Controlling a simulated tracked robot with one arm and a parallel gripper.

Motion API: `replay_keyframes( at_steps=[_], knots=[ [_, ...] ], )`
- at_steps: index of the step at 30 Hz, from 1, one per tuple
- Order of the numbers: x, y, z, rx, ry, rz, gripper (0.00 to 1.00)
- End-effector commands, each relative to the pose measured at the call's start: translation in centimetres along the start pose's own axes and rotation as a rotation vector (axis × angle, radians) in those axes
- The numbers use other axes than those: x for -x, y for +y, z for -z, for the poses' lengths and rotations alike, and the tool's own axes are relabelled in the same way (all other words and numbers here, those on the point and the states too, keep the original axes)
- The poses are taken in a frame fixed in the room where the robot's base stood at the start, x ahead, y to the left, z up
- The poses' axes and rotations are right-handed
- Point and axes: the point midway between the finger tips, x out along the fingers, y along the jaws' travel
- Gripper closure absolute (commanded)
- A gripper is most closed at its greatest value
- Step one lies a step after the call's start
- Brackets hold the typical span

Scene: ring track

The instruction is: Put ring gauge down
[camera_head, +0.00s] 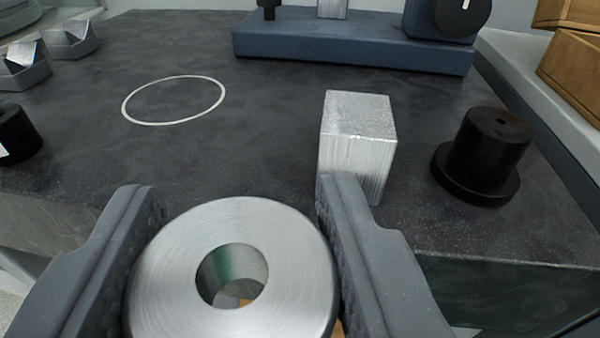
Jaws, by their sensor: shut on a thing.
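The ring gauge (180,285) is a thick brushed-metal ring with a round hole through it. It sits between the two grey fingers of my gripper (238,265), which is shut on its sides. The ring is held in front of the near edge of the dark bench top (250,140), and its lower part is cut off by the frame. A thin white circle (223,95) is marked on the bench top, ahead and a little left of the ring. The circle is empty.
A metal block (357,135) stands just beyond my right finger, with a black flanged cylinder (490,150) to its right. A blue instrument base (350,52) lies at the back. Grey holders (72,38) and a black cylinder (15,135) are at left. Wooden boxes (572,60) stand at right.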

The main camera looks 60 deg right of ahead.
Motion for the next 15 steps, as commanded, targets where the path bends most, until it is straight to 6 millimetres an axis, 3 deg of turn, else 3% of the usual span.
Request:
replay_keyframes(
  at_steps=[5,15],
  knots=[
    [-0.3,1.8,-0.6,-0.011,0.003,-0.062,0.86],
    [-0.4,1.8,-0.6,-0.012,0.003,-0.065,0.86]
  ],
)
